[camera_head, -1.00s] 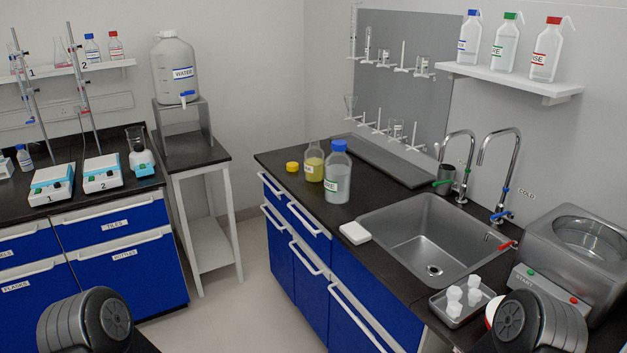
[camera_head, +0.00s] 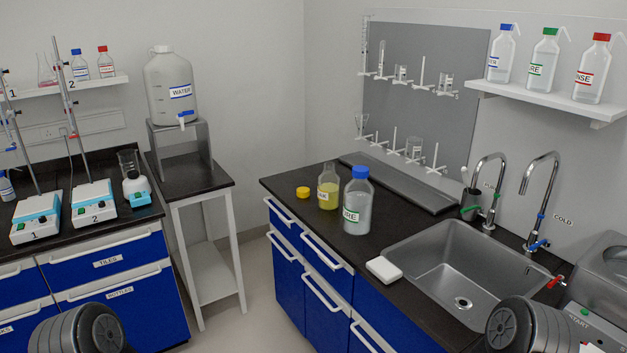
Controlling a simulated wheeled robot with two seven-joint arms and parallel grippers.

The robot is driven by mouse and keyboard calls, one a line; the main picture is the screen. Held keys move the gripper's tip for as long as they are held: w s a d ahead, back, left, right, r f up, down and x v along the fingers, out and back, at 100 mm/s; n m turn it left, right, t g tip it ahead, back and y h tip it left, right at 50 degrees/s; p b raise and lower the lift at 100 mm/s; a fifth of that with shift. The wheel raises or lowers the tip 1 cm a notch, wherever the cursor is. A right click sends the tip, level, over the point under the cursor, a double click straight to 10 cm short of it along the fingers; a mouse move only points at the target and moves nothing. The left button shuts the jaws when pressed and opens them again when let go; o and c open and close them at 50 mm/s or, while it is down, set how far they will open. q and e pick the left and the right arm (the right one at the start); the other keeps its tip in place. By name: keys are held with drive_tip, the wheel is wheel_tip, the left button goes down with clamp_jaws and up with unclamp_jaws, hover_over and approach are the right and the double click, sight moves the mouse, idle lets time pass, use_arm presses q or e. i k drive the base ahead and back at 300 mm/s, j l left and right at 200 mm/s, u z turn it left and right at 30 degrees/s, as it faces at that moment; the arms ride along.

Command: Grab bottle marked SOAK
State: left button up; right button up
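A clear bottle with yellow liquid (camera_head: 328,190) stands upright and uncapped on the black counter of the sink unit. A yellow cap (camera_head: 303,192) lies on the counter left of the yellow bottle. Neither of my grippers is in view; only dark rounded parts of my arms show at the bottom left and bottom right corners.
A white block (camera_head: 384,270) lies near the counter's front edge, beside the steel sink (camera_head: 455,275). Taps stand behind the sink. A wall shelf (camera_head: 545,98) holds several wash bottles. Open floor separates this unit from the left bench and the water tank's stand (camera_head: 205,180).

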sight(328, 182)
drive_tip(key=i+j, duration=0.85)
drive_tip(key=j, duration=0.2)
drive_tip(key=i+j+z, duration=0.1)
drive_tip(key=i+j, duration=0.75)
drive_tip(key=j, duration=0.25)
